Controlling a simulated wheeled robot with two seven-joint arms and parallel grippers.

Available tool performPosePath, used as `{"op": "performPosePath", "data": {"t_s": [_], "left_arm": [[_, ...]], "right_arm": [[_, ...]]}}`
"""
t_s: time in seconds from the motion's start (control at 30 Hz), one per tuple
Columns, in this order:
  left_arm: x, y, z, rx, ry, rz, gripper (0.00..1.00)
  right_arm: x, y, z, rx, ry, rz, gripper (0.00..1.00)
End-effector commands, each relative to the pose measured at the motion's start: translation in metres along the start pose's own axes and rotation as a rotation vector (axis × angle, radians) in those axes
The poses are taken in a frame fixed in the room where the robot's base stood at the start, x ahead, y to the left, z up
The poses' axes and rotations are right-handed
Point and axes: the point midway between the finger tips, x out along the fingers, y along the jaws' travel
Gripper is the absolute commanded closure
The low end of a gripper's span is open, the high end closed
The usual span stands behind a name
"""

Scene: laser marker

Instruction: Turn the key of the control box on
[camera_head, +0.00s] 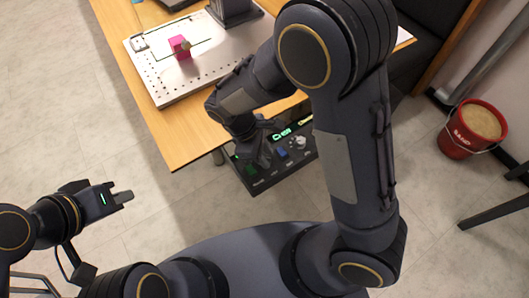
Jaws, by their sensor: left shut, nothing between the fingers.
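The dark control box (290,172) sits beside and below the table's near edge, with small labels, a green lit display, a blue part and a pale knob on its face. The key cannot be made out clearly; my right arm and gripper cover part of the panel. My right gripper (262,160) is over the left part of the box, close to its face; whether it touches anything or what its fingers enclose cannot be seen. My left gripper (124,197) is shut and empty, above the floor at the left, well apart from the box.
A wooden table (190,135) holds a perforated metal plate (185,85) with a pink block (180,46) on it. A red sand bucket (457,143) stands on the floor at the right. The floor at the left is clear.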

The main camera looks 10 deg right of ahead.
Motion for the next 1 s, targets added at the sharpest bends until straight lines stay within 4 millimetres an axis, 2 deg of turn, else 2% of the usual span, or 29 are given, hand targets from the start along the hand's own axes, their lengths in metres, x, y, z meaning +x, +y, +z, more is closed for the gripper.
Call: {"op": "performPosePath", "data": {"t_s": [0.07,0.2,0.3,0.67,1.0], "left_arm": [[-0.0001,0.0,0.0,0.0,0.0,0.0,1.0],[0.0,0.0,0.0,0.0,0.0,0.0,1.0],[0.0,0.0,0.0,0.0,0.0,0.0,1.0],[-0.0015,0.0006,-0.0007,0.0,0.0,0.0,1.0],[-0.0097,0.0044,-0.0049,0.0,0.0,0.0,1.0]], "right_arm": [[-0.0001,0.0,0.0,0.0,0.0,0.0,0.72],[-0.0003,0.0001,0.0,0.0,0.0,0.0,0.9],[-0.0003,0.0001,0.0,0.001,0.0,0.0,1.0],[-0.001,0.0006,0.0002,0.023,0.001,-0.01,1.0],[-0.0017,0.002,0.0007,0.202,0.0,-0.086,1.0]]}}
